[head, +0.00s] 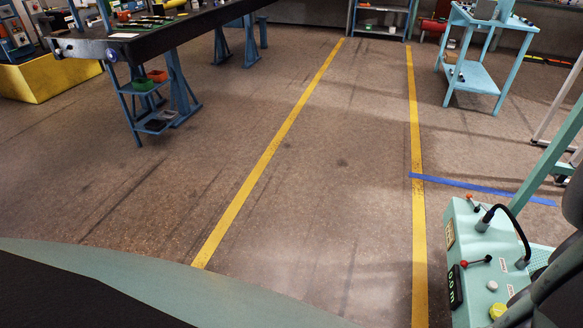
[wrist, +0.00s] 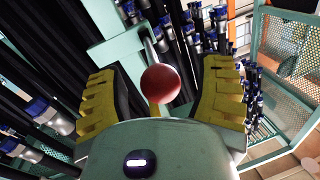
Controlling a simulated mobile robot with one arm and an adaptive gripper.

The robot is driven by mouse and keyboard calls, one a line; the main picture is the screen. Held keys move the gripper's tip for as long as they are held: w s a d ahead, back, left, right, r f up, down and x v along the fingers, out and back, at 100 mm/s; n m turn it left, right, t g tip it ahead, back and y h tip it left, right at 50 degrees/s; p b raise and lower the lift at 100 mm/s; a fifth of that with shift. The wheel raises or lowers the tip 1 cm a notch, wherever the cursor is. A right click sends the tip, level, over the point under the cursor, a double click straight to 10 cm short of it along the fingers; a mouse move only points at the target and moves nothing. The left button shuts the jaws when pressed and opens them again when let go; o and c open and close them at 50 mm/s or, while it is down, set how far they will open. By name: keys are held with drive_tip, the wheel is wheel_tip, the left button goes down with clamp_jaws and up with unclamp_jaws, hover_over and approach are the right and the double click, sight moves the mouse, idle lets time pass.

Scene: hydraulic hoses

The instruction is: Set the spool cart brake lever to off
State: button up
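In the wrist view a red ball knob (wrist: 160,83) sits on a thin metal lever rod (wrist: 151,46) that runs up and away from me. My gripper (wrist: 163,72) has its two yellow-padded fingers spread, one on each side of the knob. A gap shows between the knob and each finger, so it is open and empty. The knob hides part of the rod. Which position the lever is set to cannot be told. My gripper does not show in the head view.
Black hoses with blue and silver fittings (wrist: 40,110) crowd around the lever, beside a green frame (wrist: 109,48) and mesh panel (wrist: 295,85). In the head view a green control box (head: 480,260) with small levers stands at right. Open floor (head: 330,180) lies ahead; a workbench (head: 150,40) is left.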

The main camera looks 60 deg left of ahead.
clamp_jaws()
idle(0.3)
drive_tip(key=shift+r, duration=0.15)
